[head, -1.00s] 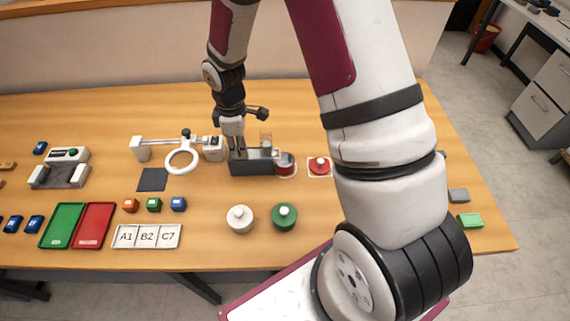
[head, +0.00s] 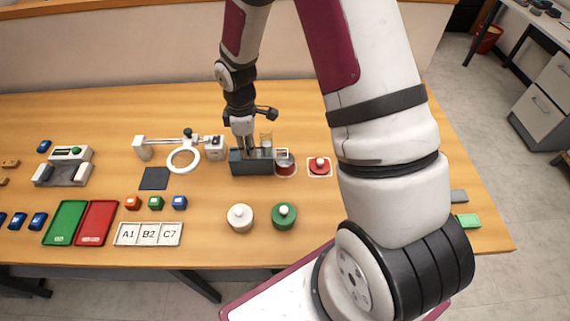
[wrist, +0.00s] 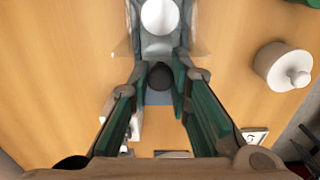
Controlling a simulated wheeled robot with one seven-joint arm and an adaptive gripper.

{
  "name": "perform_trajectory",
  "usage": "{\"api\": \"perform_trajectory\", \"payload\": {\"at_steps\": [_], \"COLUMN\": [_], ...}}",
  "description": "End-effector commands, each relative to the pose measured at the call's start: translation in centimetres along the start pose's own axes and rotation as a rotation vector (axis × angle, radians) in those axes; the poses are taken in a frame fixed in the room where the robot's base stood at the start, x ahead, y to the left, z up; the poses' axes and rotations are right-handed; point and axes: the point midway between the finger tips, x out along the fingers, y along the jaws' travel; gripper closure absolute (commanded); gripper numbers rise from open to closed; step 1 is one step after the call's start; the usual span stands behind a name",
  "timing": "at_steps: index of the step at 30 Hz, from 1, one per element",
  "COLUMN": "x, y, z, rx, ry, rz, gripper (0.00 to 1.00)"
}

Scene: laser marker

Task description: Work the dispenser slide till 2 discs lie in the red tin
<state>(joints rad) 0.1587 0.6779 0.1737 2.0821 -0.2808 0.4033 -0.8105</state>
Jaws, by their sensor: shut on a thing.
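The dispenser (head: 250,168) is a dark grey block on the table, with a clear upright tube (head: 266,140) at its right part. The red tin (head: 285,168) stands against its right end; I cannot tell what lies inside. My gripper (head: 248,146) points down over the left part of the dispenser. In the wrist view my gripper (wrist: 160,72) is shut on the dark slide knob (wrist: 160,77), one finger on each side. A white round thing (wrist: 159,15) shows at the top of that view, seemingly at the tube. The slide under the knob is mostly hidden.
A red lid with a white knob (head: 319,168) lies right of the tin. A magnifier stand (head: 184,160) is left of the dispenser. White (head: 240,218) and green (head: 284,217) lidded pots stand in front. Trays and small blocks fill the left; table between is clear.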

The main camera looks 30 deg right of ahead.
Motion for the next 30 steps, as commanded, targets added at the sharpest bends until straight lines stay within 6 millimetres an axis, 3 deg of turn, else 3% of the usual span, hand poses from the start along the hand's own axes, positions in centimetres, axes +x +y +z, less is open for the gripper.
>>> {"api": "perform_trajectory", "payload": {"at_steps": [25,30], "x": [0.1,0.0], "y": [0.0,-0.1], "z": [-4.3,-4.1], "rx": [-0.001,0.000], "ry": [0.000,0.000], "rz": [-0.001,-0.001], "gripper": [0.97,0.97]}}
